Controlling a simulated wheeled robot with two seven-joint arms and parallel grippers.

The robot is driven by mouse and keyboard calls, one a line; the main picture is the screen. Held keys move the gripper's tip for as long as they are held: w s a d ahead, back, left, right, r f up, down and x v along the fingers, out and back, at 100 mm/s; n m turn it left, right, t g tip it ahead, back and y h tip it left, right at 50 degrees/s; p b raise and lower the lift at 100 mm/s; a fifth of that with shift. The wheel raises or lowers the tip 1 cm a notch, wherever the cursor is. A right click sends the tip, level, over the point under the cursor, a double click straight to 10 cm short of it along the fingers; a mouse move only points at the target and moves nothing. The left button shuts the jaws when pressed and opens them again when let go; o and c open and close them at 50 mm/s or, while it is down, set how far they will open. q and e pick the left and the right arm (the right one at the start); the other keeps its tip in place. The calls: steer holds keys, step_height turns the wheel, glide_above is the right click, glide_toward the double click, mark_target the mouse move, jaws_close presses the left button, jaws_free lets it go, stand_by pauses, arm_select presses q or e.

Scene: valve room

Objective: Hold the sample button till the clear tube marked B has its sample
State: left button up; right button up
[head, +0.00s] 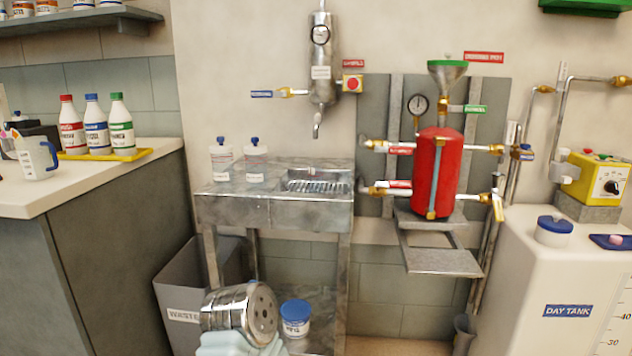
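The sample button (353,82) is a red round button on a small yellow box under a red label, on the wall right of the metal sampler (321,60). The sampler's spout (317,128) points down over the steel sink (270,208) and its grate (315,186). Two clear containers with blue tops, a left one (221,163) and a right one (255,163), stand upright on the sink's left ledge. Their labels are too small to read, so I cannot tell which is marked B. No tube shows under the spout.
A red vessel (437,175) with brass valves and a green funnel (447,73) stands right of the sink. The counter (60,195) at left holds bottles and a jug (37,158). The white day tank (560,275) is at right.

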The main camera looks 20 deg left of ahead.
arm_select(q)
jaws_close()
stand_by(0.3)
stand_by(1.5)
